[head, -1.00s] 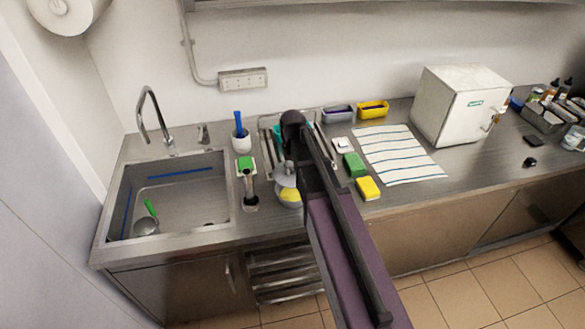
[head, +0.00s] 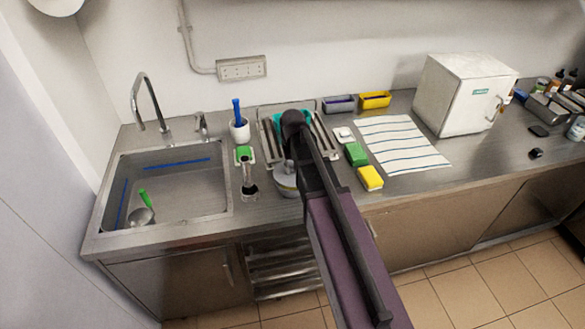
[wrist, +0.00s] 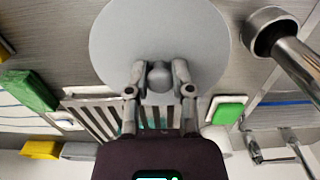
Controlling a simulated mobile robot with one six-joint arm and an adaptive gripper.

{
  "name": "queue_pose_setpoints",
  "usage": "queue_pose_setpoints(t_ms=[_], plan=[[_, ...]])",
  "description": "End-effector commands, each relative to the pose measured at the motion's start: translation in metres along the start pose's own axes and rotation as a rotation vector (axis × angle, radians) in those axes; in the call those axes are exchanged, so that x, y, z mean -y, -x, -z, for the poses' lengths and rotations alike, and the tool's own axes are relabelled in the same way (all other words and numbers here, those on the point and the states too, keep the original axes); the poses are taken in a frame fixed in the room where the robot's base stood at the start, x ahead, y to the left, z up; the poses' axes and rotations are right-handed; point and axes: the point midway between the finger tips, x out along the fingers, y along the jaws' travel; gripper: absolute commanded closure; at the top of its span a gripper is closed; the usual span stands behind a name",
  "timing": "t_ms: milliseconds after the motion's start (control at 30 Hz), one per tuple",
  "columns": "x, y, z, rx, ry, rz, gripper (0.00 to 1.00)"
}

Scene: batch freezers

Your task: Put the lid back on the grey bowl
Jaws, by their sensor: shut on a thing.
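My gripper (wrist: 160,78) is shut on the knob of the grey lid (wrist: 160,32), a round disc that fills the top middle of the wrist view. In the head view the lid (head: 284,169) is partly behind my arm, near the counter's front edge. The grey bowl (head: 287,191) stands directly below it, with a little yellow showing near its rim. The lid looks low over the bowl; I cannot tell whether they touch. In the wrist view the lid hides the bowl.
The sink (head: 215,205) lies further left. A dish rack (head: 268,140) is behind. Green (head: 355,155) and yellow (head: 370,178) sponges and a striped cloth (head: 400,145) lie to the right.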

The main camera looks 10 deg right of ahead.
Motion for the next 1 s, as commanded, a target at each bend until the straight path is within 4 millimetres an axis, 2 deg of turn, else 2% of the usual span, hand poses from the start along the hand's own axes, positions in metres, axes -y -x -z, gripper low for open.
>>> queue_pose_setpoints(t_ms=[233,1000], plan=[[-0.0003,-0.0112,0.0,0.0,0.0,0.0,1.0],[-0.001,-0.0115,-0.0002,0.0,-0.001,0.0,1.0]])
